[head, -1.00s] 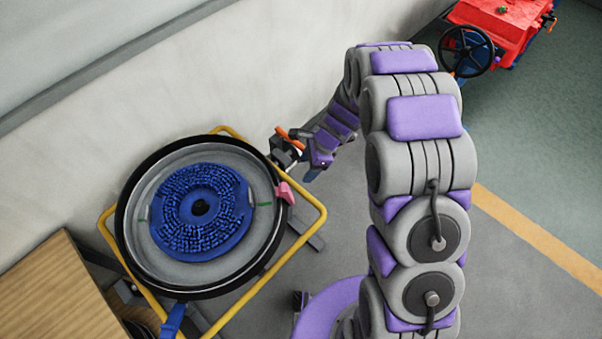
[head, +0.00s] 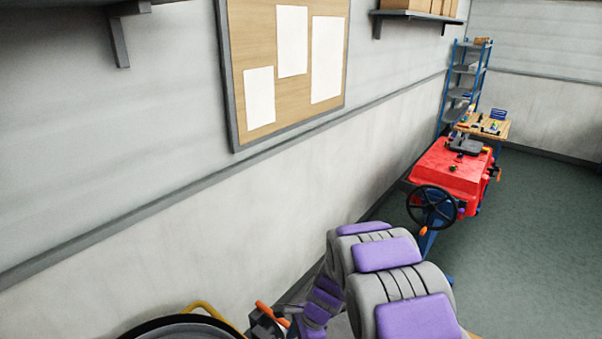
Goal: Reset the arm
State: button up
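My arm, grey with purple pads, rises at the bottom of the head view, right of centre. It bends over and runs down to the left, and its far end is cut off by the lower edge. My gripper's fingers lie below the picture, so their state is hidden. The round tank (head: 182,327) with its black rim shows only as a sliver at the bottom. An orange handle (head: 272,313) on a dark fitting stands beside the rim, close to my arm's lower end; I cannot tell whether they touch.
A red machine (head: 452,172) with a black handwheel (head: 431,206) stands beyond my arm at right. Behind it are a small wooden table (head: 490,129) and a blue shelf rack (head: 466,75). A wall with a notice board (head: 236,75) runs along the left. Green floor (head: 535,230) is clear at right.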

jog(key=s+d+r+n+h+b, duration=0.1)
jog(key=s+d+r+n+b, duration=0.4)
jog(key=s, duration=0.5)
jog(key=s+d+r+n+h+b, duration=0.1)
jog(key=s+d+r+n+b, duration=0.1)
jog(key=s+d+r+n, duration=0.6)
jog(key=s+d+n+h+b, duration=0.1)
jog(key=s, duration=0.5)
jog(key=s+d+f+n+g+h+b, duration=0.1)
jog(key=s+b, duration=0.1)
jog(key=s, duration=0.5)
jog(key=shift+s+d+f, duration=0.25)
jog(key=shift+d, duration=0.05)
